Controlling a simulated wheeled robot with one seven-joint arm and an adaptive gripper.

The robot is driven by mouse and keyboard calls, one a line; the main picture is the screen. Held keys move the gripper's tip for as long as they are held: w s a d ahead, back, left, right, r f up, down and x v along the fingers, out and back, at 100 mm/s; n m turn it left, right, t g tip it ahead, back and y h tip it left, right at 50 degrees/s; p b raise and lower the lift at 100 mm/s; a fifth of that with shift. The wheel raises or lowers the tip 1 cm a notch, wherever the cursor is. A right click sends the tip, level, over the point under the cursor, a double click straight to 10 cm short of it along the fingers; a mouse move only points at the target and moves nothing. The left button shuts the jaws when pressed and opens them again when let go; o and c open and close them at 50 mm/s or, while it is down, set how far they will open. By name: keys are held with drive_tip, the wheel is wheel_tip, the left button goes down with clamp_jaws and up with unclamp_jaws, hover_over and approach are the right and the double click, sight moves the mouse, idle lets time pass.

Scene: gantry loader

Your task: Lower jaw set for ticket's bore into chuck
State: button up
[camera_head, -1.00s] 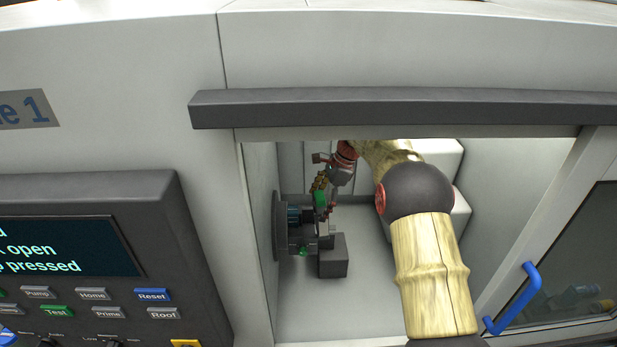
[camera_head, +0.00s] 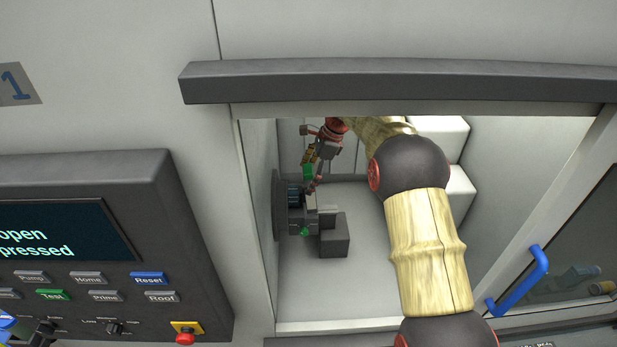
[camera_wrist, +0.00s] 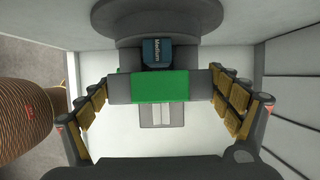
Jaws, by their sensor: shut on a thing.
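My gripper (camera_wrist: 160,88) is shut on a grey jaw piece with a green middle (camera_wrist: 160,86), one finger at each end in the wrist view. In the head view my gripper (camera_head: 312,160) is inside the machine, and the green of the piece (camera_head: 307,172) shows above and right of the chuck. The round dark chuck (camera_head: 279,205) is on the chamber's left wall, and at the top of the wrist view (camera_wrist: 155,14). A dark blue workpiece marked "Medium" (camera_wrist: 157,51) sticks out of it. A grey jaw with a green mark (camera_head: 303,230) sits low on the chuck. Any contact between held piece and chuck is unclear.
A dark grey block (camera_head: 334,240) stands right of the chuck. White boxes (camera_head: 440,140) fill the chamber's back right. A dark bar (camera_head: 400,82) runs above the opening; a door with a blue handle (camera_head: 520,280) is at right. A control panel (camera_head: 90,250) is at left.

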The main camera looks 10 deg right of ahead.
drive_tip(key=shift+s+f+b, duration=0.2)
drive_tip(key=shift+f+b, duration=0.1)
drive_tip(key=shift+f, duration=0.25)
drive_tip(key=shift+s+f+b, duration=0.15)
drive_tip(key=shift+f+b, duration=0.1)
drive_tip(key=shift+f, duration=0.3)
drive_tip(key=shift+s+d+f+b, duration=0.1)
drive_tip(key=shift+f+b, duration=0.25)
drive_tip(key=shift+f, duration=3)
drive_tip(key=o, duration=1.7)
drive_tip(key=shift+d, duration=0.1)
drive_tip(key=shift+c, duration=0.2)
drive_tip(key=shift+o, duration=0.7)
drive_tip(key=shift+w, duration=0.25)
drive_tip(key=shift+r, duration=0.3)
drive_tip(key=w+v, duration=0.1)
drive_tip(key=v, duration=1.1)
drive_tip(key=shift+s, duration=0.45)
